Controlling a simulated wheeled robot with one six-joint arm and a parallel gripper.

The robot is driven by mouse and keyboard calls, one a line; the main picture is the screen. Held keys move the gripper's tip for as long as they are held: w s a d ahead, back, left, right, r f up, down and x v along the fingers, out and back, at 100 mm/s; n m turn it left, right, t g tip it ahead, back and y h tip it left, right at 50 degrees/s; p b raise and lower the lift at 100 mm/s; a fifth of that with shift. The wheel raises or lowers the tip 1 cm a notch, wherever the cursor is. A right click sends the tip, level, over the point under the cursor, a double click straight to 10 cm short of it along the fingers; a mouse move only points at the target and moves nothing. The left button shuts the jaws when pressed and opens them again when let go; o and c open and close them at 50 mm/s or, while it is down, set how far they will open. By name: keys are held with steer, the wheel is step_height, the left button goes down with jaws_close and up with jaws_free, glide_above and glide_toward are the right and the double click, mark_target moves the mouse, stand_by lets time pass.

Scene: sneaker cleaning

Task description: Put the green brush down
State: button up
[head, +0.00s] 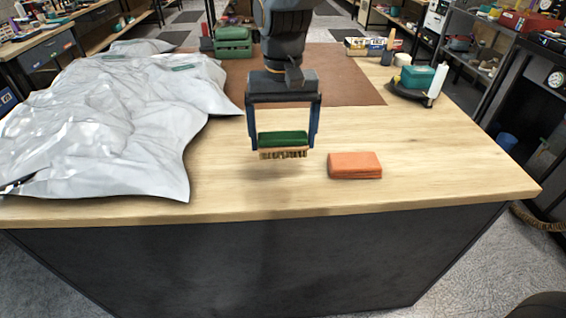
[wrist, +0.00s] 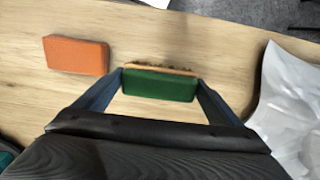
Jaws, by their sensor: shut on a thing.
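The green brush (head: 283,139) has a green top, a wooden layer and dark bristles that point down. My gripper (head: 284,137) is shut on it, with one blue finger at each end. The brush hangs level above the bare wooden table (head: 240,190), near its front edge, with a soft shadow below it. In the wrist view the green brush (wrist: 160,84) also sits between the two fingertips (wrist: 160,80). The bristle tips are mostly hidden there.
An orange block (head: 355,165) lies on the table just right of the brush. A crumpled grey-white sheet (head: 120,130) covers the left side. A brown mat (head: 345,85) lies behind, with a green box (head: 233,42) at its back.

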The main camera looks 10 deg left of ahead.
mark_target(283, 136)
steer(key=shift+f+p, duration=0.55)
steer(key=shift+f, duration=2.65)
steer(key=shift+f, duration=0.15)
steer(key=o, duration=1)
steer(key=shift+c, duration=0.2)
step_height(283, 136, up, 12)
steer(key=shift+r+b, duration=0.2)
steer(key=shift+b, duration=1)
